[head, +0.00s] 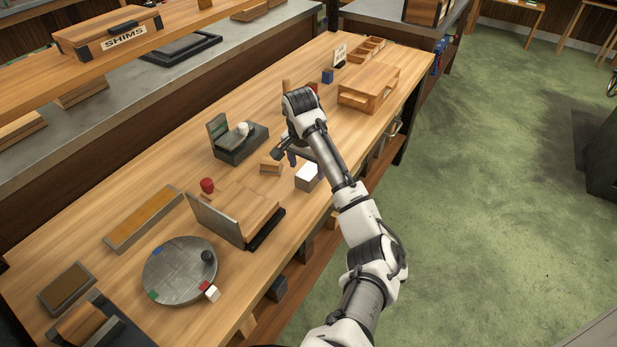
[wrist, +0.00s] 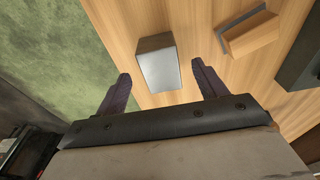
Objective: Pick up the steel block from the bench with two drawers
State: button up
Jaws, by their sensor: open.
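The steel block (head: 307,177) is a small box with a pale top and darker side, standing on the wooden bench (head: 130,200) near its front edge. In the wrist view the steel block (wrist: 158,68) shows a bright face and a dark side, ahead of and between the two fingers. My gripper (head: 288,158) is above the bench just behind the block in the head view, partly hidden by my own wrist. In the wrist view my gripper (wrist: 163,82) is open, with nothing held. I cannot tell its exact height above the block.
A small wooden block (head: 271,166) lies just left of the steel block. A dark green fixture (head: 238,142) stands behind. A tilted plate on a wooden stand (head: 222,220), a round grey disc (head: 180,270) and a wooden box (head: 368,88) are also on the bench. Green floor lies right.

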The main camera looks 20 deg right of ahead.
aim_at(308, 171)
jog(key=shift+w+d+f+p, duration=0.1)
jog(key=shift+d+f+p, duration=0.1)
jog(key=shift+f, duration=0.55)
jog(key=shift+w+d+f+p, duration=0.1)
jog(key=shift+w+f+p, duration=0.1)
jog(key=shift+f, duration=0.5)
jog(key=shift+w+d+f+p, duration=0.1)
jog(key=shift+d+f+p, duration=0.1)
jog(key=shift+f, duration=0.55)
grip_shut()
jog(key=shift+r, duration=0.15)
